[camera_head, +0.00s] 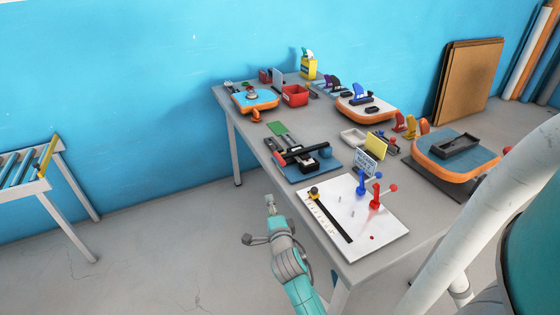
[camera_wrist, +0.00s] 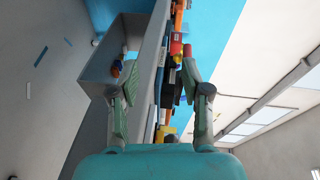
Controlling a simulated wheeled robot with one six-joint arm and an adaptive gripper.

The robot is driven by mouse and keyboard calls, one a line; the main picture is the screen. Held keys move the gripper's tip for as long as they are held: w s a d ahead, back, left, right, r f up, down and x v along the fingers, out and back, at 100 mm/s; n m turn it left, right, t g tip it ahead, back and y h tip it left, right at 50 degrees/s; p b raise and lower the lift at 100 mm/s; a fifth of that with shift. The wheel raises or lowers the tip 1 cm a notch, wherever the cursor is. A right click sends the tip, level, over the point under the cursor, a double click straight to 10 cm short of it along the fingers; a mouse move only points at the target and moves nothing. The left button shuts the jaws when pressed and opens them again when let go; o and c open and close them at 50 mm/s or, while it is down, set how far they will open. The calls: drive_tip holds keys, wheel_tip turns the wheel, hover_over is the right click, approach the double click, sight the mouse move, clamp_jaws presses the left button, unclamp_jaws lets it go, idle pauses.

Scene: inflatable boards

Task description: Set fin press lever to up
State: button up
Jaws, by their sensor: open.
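I cannot tell for sure which fixture is the fin press. My gripper (camera_head: 270,204) is off the table's near left edge, apart from both. In the wrist view my gripper (camera_wrist: 160,92) is open, with nothing between its fingers.
The grey table (camera_head: 258,150) also holds a red bin (camera_head: 295,95), a yellow bottle (camera_head: 309,68), orange-rimmed boards (camera_head: 458,174) and a yellow card (camera_head: 376,146). A roller rack (camera_head: 48,176) stands at left. The floor between rack and table is clear.

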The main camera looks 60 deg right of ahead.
sight(280, 159)
drive_tip(key=w+d+r+m, duration=0.1)
drive_tip(key=w+d, duration=0.1)
drive_tip(key=d, duration=0.4)
drive_tip(key=w+d+r+m+g+h, duration=0.1)
drive_tip(key=w+d+r+m, duration=0.1)
drive_tip(key=d, duration=0.4)
drive_tip(key=w+d+r+m+h, duration=0.1)
drive_tip(key=w+d+m, duration=0.1)
drive_tip(key=w+d, duration=0.2)
drive_tip(key=shift+d+r+g, duration=0.15)
drive_tip(key=shift+d+g, duration=0.15)
drive_tip(key=shift+d, duration=0.65)
drive_tip(key=shift+c, duration=0.2)
clamp_jaws()
